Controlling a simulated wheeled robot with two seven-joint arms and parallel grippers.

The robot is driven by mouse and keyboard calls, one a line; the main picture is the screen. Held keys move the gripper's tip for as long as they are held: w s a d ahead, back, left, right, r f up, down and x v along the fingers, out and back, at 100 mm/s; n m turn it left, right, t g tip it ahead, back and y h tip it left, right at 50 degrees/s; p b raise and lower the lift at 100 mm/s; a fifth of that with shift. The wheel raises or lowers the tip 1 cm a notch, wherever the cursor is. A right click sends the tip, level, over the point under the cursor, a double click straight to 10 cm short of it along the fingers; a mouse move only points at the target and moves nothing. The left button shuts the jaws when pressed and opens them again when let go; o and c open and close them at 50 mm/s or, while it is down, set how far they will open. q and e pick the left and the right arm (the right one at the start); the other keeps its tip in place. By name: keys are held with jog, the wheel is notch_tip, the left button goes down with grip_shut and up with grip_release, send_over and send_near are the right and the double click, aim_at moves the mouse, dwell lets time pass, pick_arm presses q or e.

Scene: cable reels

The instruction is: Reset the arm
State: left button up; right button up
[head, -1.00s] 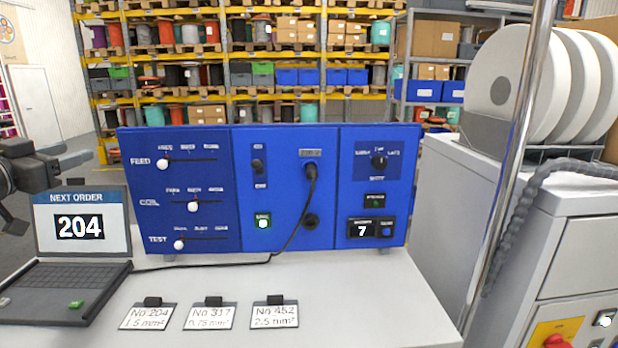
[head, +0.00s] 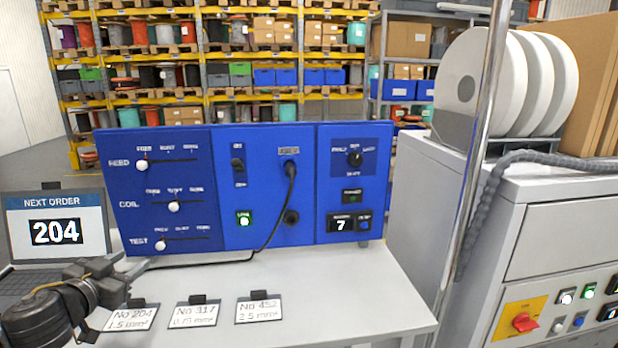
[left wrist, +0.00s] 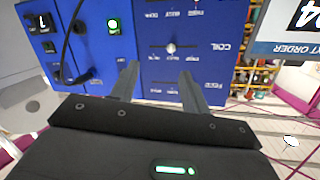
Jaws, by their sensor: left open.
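My left gripper (head: 112,277) is at the lower left of the head view, above the table and in front of the laptop (head: 55,232). It is open and empty; in the left wrist view its two spread fingers (left wrist: 158,82) point toward the blue panel (left wrist: 90,60). The blue panel (head: 265,222) stands upright on the table with white sliders, a plugged black cable and a lit green button (head: 244,218). The laptop reads "NEXT ORDER 204" and is partly hidden by my left arm. My right gripper is not in view.
Several label cards lie along the table (head: 370,285) front, one numbered 317 (head: 195,314). A grey cabinet (head: 560,205) with white reels (head: 480,82) and a red knob (head: 524,322) stands right, behind a metal pole (head: 480,150). The table's right part is clear.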

pick_arm(q)
jog(key=s+d+f+g, duration=0.1)
jog(key=f, duration=0.3)
jog(key=s+d+f, duration=0.2)
jog(key=f, duration=0.3)
jog(key=s+d+f+n+g, duration=0.1)
jog(key=f, duration=0.4)
jog(key=shift+s+d+g+y, duration=0.15)
jog(key=shift+d+g+y, duration=0.15)
jog(key=shift+y, duration=0.1)
jog(key=s+d+f+g, duration=0.3)
jog(key=s+d+f, duration=0.1)
jog(key=s+f, duration=0.4)
jog(key=s+d+f+g, duration=0.3)
jog(key=s+f+g, duration=0.15)
jog(key=s, duration=0.55)
jog(key=s+d+f+g, duration=0.2)
jog(key=s+d+f, duration=0.2)
jog(key=s+f, duration=0.45)
jog(key=s+f+g+b, duration=0.25)
jog(key=f+b, duration=0.35)
jog(key=f, duration=2.7)
jog(key=s+a+f+b, duration=0.3)
jog(key=s+f+b, duration=0.1)
jog(key=s+f, duration=1.2)
jog(key=shift+s+f, duration=0.15)
jog(key=shift+f, duration=0.75)
